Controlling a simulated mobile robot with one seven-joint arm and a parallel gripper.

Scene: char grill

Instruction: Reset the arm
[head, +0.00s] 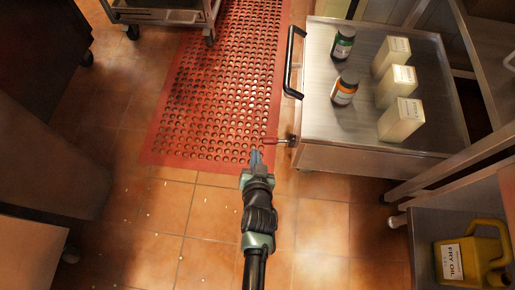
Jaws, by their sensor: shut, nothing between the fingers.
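My gripper (256,158) is at the end of my arm, which reaches up from the bottom middle of the head view. Its blue fingers are together with nothing between them. It is over the floor at the near edge of the red perforated mat (228,75).
The cart carries a green bottle (343,43), an orange-labelled bottle (345,88) and pale cartons (401,120). Its black handle (293,62) faces left. A yellow fry oil jug (472,258) sits on a lower shelf at right. Tiled floor (150,230) at lower left is open, with small crumbs.

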